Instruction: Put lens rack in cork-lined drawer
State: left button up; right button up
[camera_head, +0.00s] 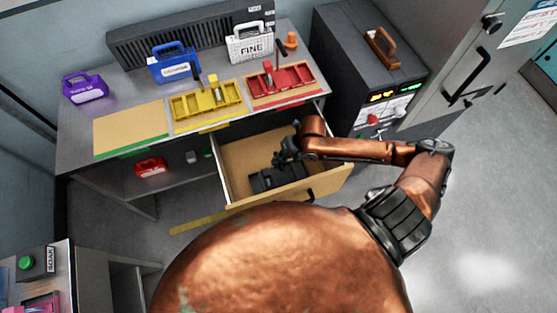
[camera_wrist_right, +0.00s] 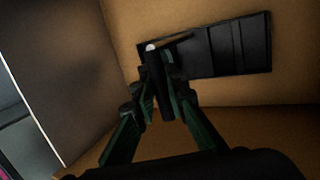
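The lens rack (camera_head: 263,183) is a black tray inside the open cork-lined drawer (camera_head: 236,168), near its front left part. It also shows in the right wrist view (camera_wrist_right: 238,46), against the tan cork. My right gripper (camera_head: 288,154) reaches into the drawer from the right, above the rack. In the right wrist view its fingers (camera_wrist_right: 160,82) close around a dark upright post with a pale tip, seemingly the rack's handle. The rack looks level and low in the drawer; I cannot tell if it touches the floor. My left gripper is out of view.
On the bench above stand a yellow tray (camera_head: 206,103), a red tray (camera_head: 282,84), and purple (camera_head: 85,89), blue (camera_head: 173,63) and white (camera_head: 249,43) cases. A dark cabinet (camera_head: 345,65) stands right of the drawer. A red item (camera_head: 150,167) lies on the lower shelf.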

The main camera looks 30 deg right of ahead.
jog(key=o, duration=0.4)
jog(key=p+v, duration=0.2)
jog(key=v, duration=1)
